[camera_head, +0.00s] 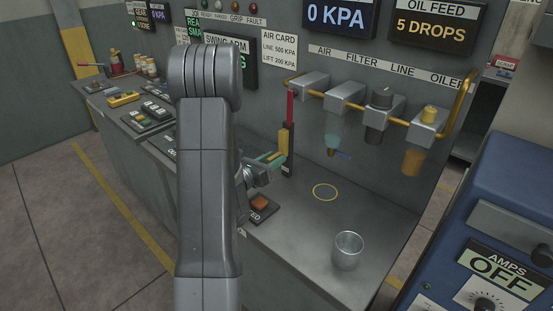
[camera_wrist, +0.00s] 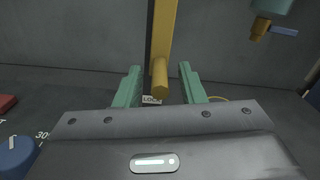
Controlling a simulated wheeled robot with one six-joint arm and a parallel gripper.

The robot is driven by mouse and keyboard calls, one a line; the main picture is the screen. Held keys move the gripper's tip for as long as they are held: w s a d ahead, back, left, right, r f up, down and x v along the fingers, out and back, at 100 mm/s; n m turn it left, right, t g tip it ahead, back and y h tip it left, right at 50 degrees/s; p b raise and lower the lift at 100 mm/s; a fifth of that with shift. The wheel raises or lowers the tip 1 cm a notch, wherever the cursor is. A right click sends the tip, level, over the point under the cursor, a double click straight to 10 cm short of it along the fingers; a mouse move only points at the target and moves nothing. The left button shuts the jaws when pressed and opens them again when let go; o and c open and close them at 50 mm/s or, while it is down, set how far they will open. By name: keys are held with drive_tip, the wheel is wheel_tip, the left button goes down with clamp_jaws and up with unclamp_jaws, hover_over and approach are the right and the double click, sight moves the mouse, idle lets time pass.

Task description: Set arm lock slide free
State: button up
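The lock slide (camera_head: 287,138) is a yellow sleeve on an upright post with a red upper part (camera_head: 290,106) and a dark lower part, standing at the back of the bench. In the wrist view the yellow slide (camera_wrist: 162,38) rises in the middle, with a yellow peg (camera_wrist: 159,78) pointing toward me above a LOCK label (camera_wrist: 152,100). My gripper (camera_wrist: 160,73) is open. Its green fingers stand left and right of the peg, with a visible gap on each side. In the head view my gripper (camera_head: 270,158) is just left of the post, partly hidden by my arm.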

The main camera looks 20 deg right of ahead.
drive_tip(key=b+v, duration=0.2)
drive_tip(key=v, duration=1)
drive_tip(key=shift+f, duration=0.1)
drive_tip(key=shift+d, duration=0.1)
drive_tip(key=p+x, duration=0.3)
drive_tip(key=x, duration=1)
drive_tip(key=shift+w+d, duration=0.1)
drive_tip(key=shift+d, duration=0.1)
drive_tip(key=shift+w+d+r, duration=0.1)
drive_tip(key=shift+d+r, duration=0.1)
drive_tip(key=shift+r, duration=0.05)
drive_tip(key=shift+a+r, duration=0.1)
